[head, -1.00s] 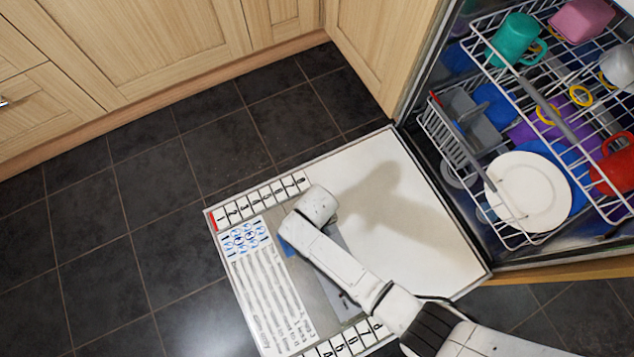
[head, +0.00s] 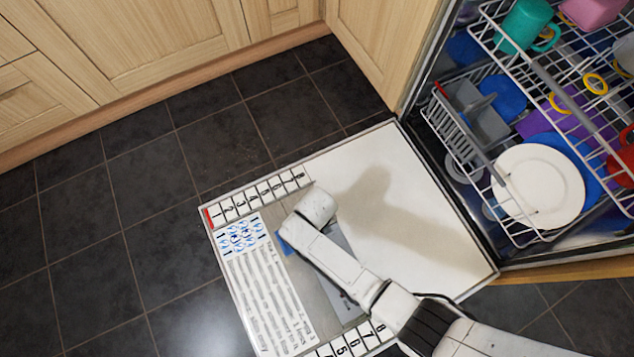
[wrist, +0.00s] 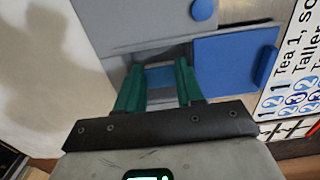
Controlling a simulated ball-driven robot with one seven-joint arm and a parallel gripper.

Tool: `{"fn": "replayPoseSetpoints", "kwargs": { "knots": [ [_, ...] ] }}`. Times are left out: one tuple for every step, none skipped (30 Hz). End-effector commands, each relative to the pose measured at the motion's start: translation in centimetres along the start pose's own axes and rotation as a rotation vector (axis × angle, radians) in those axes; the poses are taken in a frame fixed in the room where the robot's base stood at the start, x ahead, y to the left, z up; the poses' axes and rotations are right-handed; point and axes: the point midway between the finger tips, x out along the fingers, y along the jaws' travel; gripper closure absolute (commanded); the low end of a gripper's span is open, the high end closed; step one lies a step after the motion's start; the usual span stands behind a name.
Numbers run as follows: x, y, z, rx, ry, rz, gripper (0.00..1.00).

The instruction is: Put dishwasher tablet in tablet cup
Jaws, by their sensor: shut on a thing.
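My gripper (wrist: 159,82) shows in the wrist view with green fingers closed on a small blue block, which I take to be the dishwasher tablet (wrist: 160,77). The fingers are low at the grey dispenser (wrist: 125,20), where the tablet cup would be; the cup's recess is mostly hidden by fingers and tablet. I cannot tell whether the tablet touches the cup. A flat blue lid (wrist: 232,62) stands open just right of the fingers. In the head view my arm covers the gripper and tablet; part of the dispenser (head: 342,242) shows beside it.
The dishwasher door (head: 400,225) lies open, with a printed label (head: 262,290) on it. The lower rack (head: 470,150) holds a white plate (head: 538,185) and other dishes close to the door's hinge. Wooden cupboards (head: 130,45) stand behind; dark floor is clear at left.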

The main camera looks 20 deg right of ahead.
Motion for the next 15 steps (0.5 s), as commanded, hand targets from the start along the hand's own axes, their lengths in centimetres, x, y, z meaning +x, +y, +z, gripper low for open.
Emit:
{"fn": "replayPoseSetpoints", "kwargs": {
  "knots": [
    [0.01, 0.00, -0.02, 0.000, 0.000, 0.000, 0.91],
    [0.00, 0.00, -0.02, 0.000, 0.000, 0.000, 0.91],
    [-0.01, 0.00, -0.02, 0.000, 0.000, 0.000, 0.91],
    [-0.01, 0.00, -0.02, 0.000, 0.000, 0.000, 0.91],
    [-0.01, 0.00, -0.01, 0.000, 0.000, 0.000, 0.91],
    [-0.01, 0.00, -0.01, 0.000, 0.000, 0.000, 0.91],
    [-0.01, 0.00, -0.01, 0.000, 0.000, 0.000, 0.61],
    [-0.01, 0.00, -0.01, 0.000, 0.000, 0.000, 0.58],
    [-0.01, 0.00, -0.01, 0.000, 0.000, 0.000, 0.54],
    [-0.01, 0.00, -0.01, 0.000, 0.000, 0.000, 0.52],
    [-0.01, 0.00, -0.01, 0.000, 0.000, 0.000, 0.49],
    [-0.01, 0.00, -0.01, 0.000, 0.000, 0.000, 0.45],
    [-0.01, 0.00, -0.01, 0.000, 0.000, 0.000, 0.42],
    [-0.01, 0.00, -0.01, 0.000, 0.000, 0.000, 0.39],
    [-0.01, 0.00, -0.01, 0.000, 0.000, 0.000, 0.35]
  ]
}}
